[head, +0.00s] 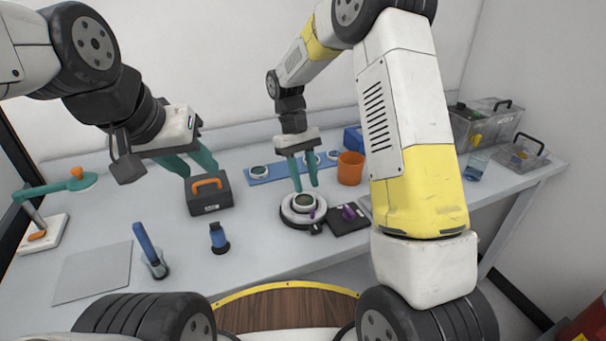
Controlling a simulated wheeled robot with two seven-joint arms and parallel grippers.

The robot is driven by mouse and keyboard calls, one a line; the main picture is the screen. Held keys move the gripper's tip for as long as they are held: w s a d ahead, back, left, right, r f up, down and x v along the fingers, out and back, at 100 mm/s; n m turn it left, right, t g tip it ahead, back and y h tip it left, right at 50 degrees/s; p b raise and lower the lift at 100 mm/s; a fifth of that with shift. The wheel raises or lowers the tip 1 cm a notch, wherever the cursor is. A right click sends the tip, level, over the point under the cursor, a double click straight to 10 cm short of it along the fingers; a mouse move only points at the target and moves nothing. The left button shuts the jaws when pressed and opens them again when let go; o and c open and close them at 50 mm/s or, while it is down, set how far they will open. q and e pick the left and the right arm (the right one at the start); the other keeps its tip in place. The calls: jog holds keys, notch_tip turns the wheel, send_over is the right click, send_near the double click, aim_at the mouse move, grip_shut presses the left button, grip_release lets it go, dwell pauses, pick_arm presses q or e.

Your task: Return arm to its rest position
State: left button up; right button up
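My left gripper (192,164) has teal fingers and hangs at the upper left, near a dark case with an orange handle (209,200). Its fingers stand apart, with nothing seen between them. My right gripper (304,184) points down, its teal fingers apart and empty, just above a round black-and-white instrument (290,214). A dark-topped disc (305,201) sits on the instrument. I cannot tell whether the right fingertips touch the disc. The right arm, white and yellow, crosses the right half of the head view.
An orange cup (350,168) stands right of the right gripper, and a blue strip with round pieces (262,174) lies behind it. A black pad (346,219) with a purple knob adjoins the instrument. Clear bins (482,128) stand far right. A grey mat (93,272) lies front left.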

jog(key=s+d+r+m+t+y, duration=0.1)
jog(key=s+d+r+t, duration=0.2)
jog(key=r, duration=0.4)
jog(key=s+d+r+m+t+y, duration=0.1)
jog(key=s+d+r, duration=0.1)
jog(key=s+r, duration=0.3)
jog(key=s+d+r+m+t+y, duration=0.2)
jog(key=s+r+t, duration=0.4)
jog(key=s, duration=0.5)
jog(key=shift+s+d+r+m, duration=0.25)
jog(key=shift+d+m, duration=0.15)
jog(key=shift+d, duration=0.35)
jog(key=shift+o, duration=0.2)
